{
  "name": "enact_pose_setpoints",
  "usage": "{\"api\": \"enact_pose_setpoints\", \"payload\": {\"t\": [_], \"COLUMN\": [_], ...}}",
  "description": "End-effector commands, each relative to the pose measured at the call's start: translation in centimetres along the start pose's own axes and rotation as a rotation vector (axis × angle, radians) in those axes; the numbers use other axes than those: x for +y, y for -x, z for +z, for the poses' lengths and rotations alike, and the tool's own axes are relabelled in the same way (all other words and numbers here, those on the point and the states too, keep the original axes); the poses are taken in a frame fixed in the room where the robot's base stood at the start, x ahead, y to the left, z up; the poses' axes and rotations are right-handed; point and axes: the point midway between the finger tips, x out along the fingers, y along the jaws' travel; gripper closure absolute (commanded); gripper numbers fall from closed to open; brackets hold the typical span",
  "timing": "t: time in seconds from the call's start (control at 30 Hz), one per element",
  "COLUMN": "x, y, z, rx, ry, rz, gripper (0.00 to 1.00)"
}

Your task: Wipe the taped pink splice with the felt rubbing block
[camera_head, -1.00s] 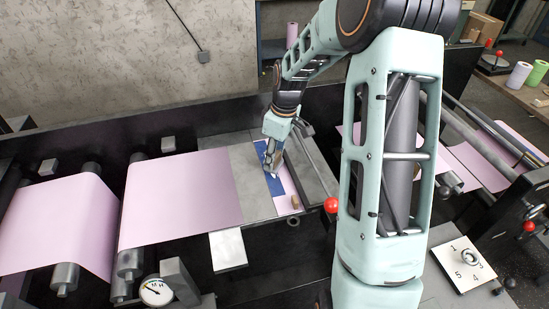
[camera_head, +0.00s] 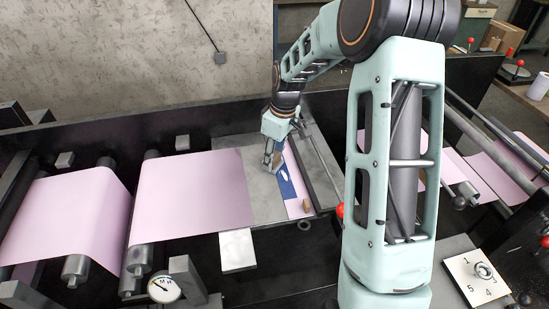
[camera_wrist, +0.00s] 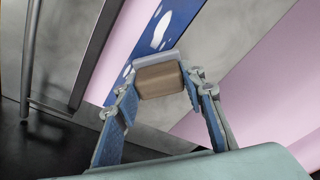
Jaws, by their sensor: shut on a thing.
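My gripper (camera_head: 269,162) is shut on the felt rubbing block, a brown block (camera_wrist: 160,82) with a pale grey face (camera_wrist: 157,58), seen between my fingers in the wrist view. In the head view the block is mostly hidden by my fingers. The splice is a blue tape strip (camera_head: 287,188) with white spots, lying beside a pink strip (camera_head: 296,170) on the grey plate. The tape (camera_wrist: 139,50) also shows in the wrist view, just beyond the block. My gripper is at the tape's left side; I cannot tell whether the block touches the surface.
Pink web (camera_head: 195,195) runs over rollers at the left. A small brown piece (camera_head: 307,205) lies at the pink strip's near end. A red knob (camera_head: 341,211) stands to the right, and a white card (camera_head: 237,250) lies in front. The grey plate left of the tape is bare.

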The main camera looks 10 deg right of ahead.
Motion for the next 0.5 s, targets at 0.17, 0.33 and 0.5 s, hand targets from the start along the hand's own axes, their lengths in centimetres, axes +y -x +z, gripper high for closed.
{"api": "enact_pose_setpoints", "payload": {"t": [0.17,0.33,0.5], "x": [1.0,2.0,2.6], "y": [0.1,0.4,0.5], "z": [1.3,2.4,3.1], "rx": [-0.004,-0.004,-0.004], "ry": [-0.005,-0.005,-0.003], "rz": [0.000,0.000,0.000], "gripper": [0.82,0.82,0.82]}}
